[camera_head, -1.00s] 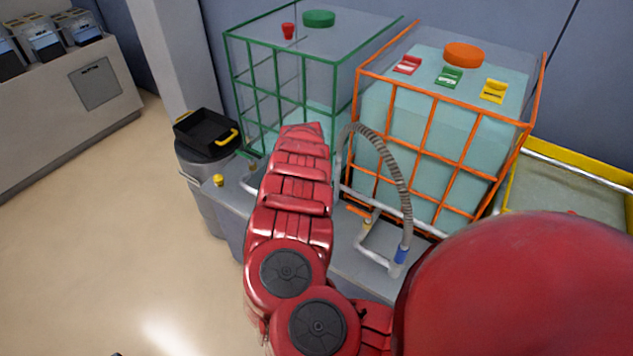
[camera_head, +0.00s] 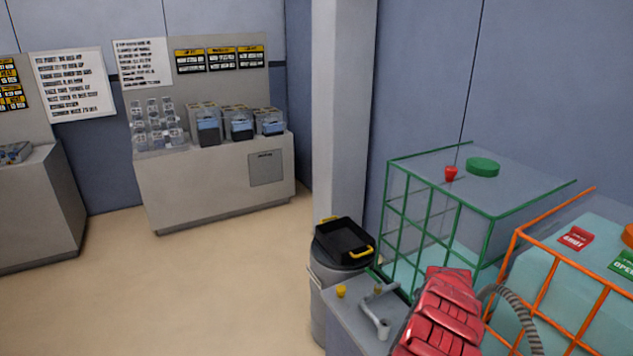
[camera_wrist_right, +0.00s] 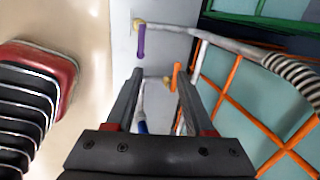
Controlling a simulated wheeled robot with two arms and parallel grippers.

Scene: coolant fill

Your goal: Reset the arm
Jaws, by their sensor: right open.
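My right gripper (camera_wrist_right: 160,80) shows in the right wrist view with its two dark fingers apart and nothing between them. Beyond the fingers are the grey bench and pipe fittings with purple, orange and blue bands. I cannot tell the exact gap to them. In the head view a red arm of mine (camera_head: 438,318) reaches up from the lower right, over the bench in front of the tanks. Its gripper is hidden there. My left gripper is not in view.
A green-framed tank (camera_head: 430,225) and an orange-framed tank (camera_head: 575,275) stand at the right. A ribbed hose (camera_head: 520,315) arches beside the arm. A black tray (camera_head: 343,243) sits on a grey bin (camera_head: 325,285). Counters (camera_head: 215,185) stand at the back; the left floor is clear.

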